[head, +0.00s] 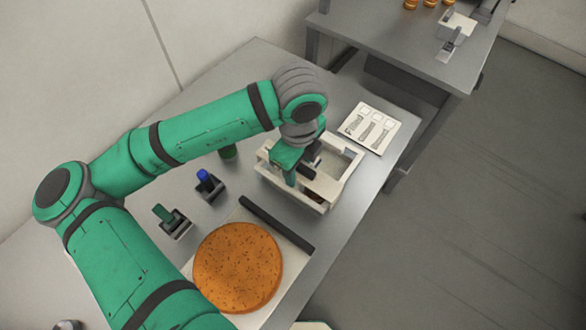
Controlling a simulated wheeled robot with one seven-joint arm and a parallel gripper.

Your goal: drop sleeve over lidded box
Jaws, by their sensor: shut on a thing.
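My gripper (299,176) is over a cream, open-topped box-like frame (344,164) near the table's right edge, its fingers pointing down at the near left part. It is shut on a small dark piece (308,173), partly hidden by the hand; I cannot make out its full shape. The cream frame has raised walls and an inner divider. I cannot tell whether it is the sleeve, the box or a holder for them. No separate lid is clear. My arm hides part of the frame's far left side.
A brown speckled round (238,267) lies on a white board (289,262) beside a dark bar (276,223). A blue-topped item (206,180), a green-handled item (171,220) and a green cylinder (229,153) stand left. A printed card (370,128) lies behind. Another table (415,45) stands beyond.

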